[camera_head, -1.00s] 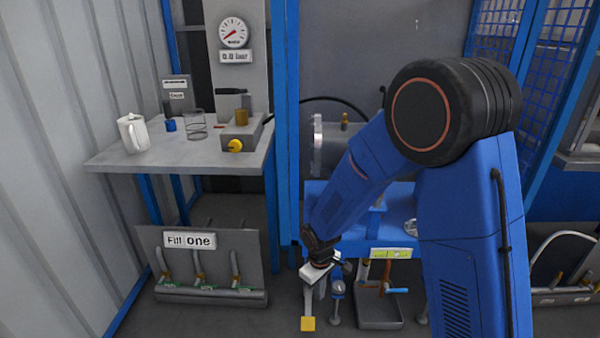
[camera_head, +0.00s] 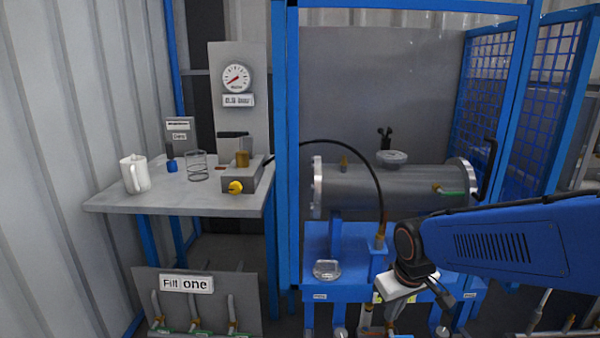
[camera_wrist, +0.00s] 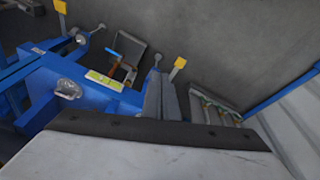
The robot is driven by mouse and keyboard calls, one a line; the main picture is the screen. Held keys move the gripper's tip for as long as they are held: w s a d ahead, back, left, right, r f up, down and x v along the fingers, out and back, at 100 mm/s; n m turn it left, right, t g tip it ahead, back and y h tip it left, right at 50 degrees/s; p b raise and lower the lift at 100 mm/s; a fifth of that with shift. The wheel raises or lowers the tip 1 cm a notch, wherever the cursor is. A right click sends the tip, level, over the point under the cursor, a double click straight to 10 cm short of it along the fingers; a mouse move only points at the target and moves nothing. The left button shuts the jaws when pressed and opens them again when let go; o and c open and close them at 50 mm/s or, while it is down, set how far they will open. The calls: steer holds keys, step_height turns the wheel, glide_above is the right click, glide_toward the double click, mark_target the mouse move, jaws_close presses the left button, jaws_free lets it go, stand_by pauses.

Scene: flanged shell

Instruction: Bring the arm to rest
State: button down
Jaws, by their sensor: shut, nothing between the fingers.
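My gripper (camera_head: 444,296) hangs low at the right in the head view, below my blue forearm. It is in front of the blue stand's front edge and holds nothing. In the wrist view its two grey fingers (camera_wrist: 162,98) lie together. The flanged shell (camera_head: 395,188), a grey cylinder with a flange at each end, lies level on the blue stand (camera_head: 345,240), above and behind my gripper. A black hose arches over its left part.
A grey side table (camera_head: 110,202) at the left carries a white mug (camera_head: 134,174), a wire holder (camera_head: 198,166) and a valve block (camera_head: 240,180). A gauge (camera_head: 236,78) hangs above. A clear dish (camera_head: 326,269) sits on the stand. Blue mesh panels (camera_head: 560,80) stand at the right.

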steer(key=s+d+r+m+t, duration=0.1)
steer(key=s+d+r+m, duration=0.1)
steer(key=s, duration=0.5)
steer(key=s+d+r+m+t, duration=0.1)
steer(key=s+d+r, duration=0.4)
steer(key=s, duration=0.3)
steer(key=shift+m, duration=0.4)
